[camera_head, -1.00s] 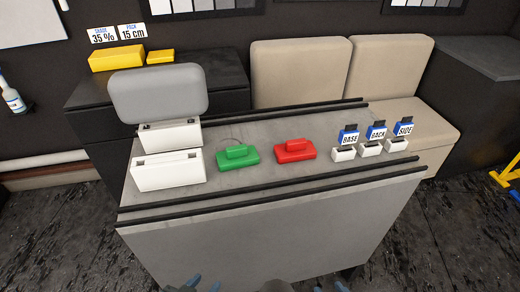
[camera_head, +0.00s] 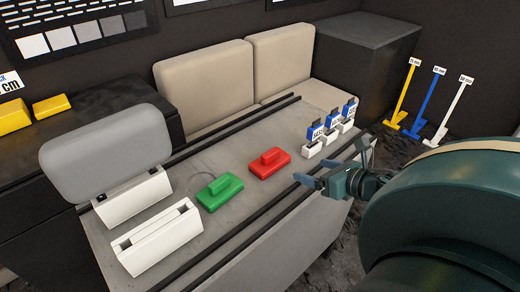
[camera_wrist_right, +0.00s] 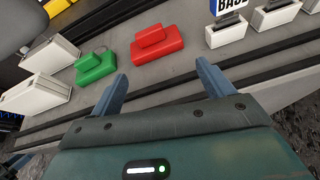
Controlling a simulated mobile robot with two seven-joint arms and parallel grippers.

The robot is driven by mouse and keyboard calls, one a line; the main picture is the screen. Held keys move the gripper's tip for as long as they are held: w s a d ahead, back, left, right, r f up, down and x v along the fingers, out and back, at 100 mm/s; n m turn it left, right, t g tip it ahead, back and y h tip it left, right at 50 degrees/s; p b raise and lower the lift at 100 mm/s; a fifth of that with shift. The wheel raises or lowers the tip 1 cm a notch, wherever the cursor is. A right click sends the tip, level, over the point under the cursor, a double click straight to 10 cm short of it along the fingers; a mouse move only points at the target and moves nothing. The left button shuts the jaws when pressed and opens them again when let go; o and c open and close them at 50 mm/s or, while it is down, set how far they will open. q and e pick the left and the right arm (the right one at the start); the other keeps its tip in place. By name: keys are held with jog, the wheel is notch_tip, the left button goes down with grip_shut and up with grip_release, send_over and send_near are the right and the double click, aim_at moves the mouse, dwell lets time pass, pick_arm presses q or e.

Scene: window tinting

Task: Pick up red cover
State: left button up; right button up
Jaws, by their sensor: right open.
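The red cover (camera_head: 269,164), a flat block with a raised grip on top, lies on the grey table (camera_head: 215,248) right of the green cover (camera_head: 219,190). My right gripper (camera_head: 318,175) is open and empty, in front of and to the right of the red cover, apart from it. In the right wrist view the red cover (camera_wrist_right: 157,46) lies beyond the open fingers (camera_wrist_right: 163,80), with the green cover (camera_wrist_right: 95,66) to its left.
Labelled blue pieces (camera_head: 332,121) stand in small white holders at the table's right. White holders (camera_head: 158,238) and a grey rounded panel (camera_head: 105,152) stand at the left. Black rails (camera_head: 222,250) run along the table's edges. Beige seats (camera_head: 205,80) are behind.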

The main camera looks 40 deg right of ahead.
aim_at(273, 154)
jog(key=shift+w+a+r+n, duration=0.25)
jog(key=shift+w+a+n, duration=0.05)
jog(key=shift+w+n, duration=0.3)
jog(key=shift+w+a+r+n, duration=0.2)
jog(key=shift+w+a+n, duration=0.1)
jog(key=shift+w+n, duration=0.25)
jog(key=b+x, duration=0.2)
jog(key=x, duration=0.1)
jog(key=shift+w+f, duration=0.2)
jog(key=shift+w, duration=0.15)
jog(key=shift+b+x, duration=0.7)
jog(key=shift+x, duration=0.35)
jog(key=shift+w+f, duration=0.15)
jog(key=shift+w, duration=0.4)
jog(key=shift+b+x, duration=0.9)
jog(key=shift+x, duration=0.05)
pick_arm(q)
jog(key=shift+w+d+f+t+h+b, duration=0.15)
jog(key=shift+d+f+h+b, duration=0.15)
jog(key=shift+f, duration=0.3)
jog(key=shift+w+d+f+t+h+b, duration=0.1)
jog(key=shift+d+f+t+h+b, duration=0.1)
jog(key=shift+d+f+b, duration=0.25)
pick_arm(e)
jog(key=shift+a+r+x, duration=0.1)
jog(key=shift+x, duration=0.7)
jog(key=shift+a+r+x, duration=0.1)
jog(key=shift+x, duration=0.7)
pick_arm(q)
jog(key=shift+a, duration=0.1)
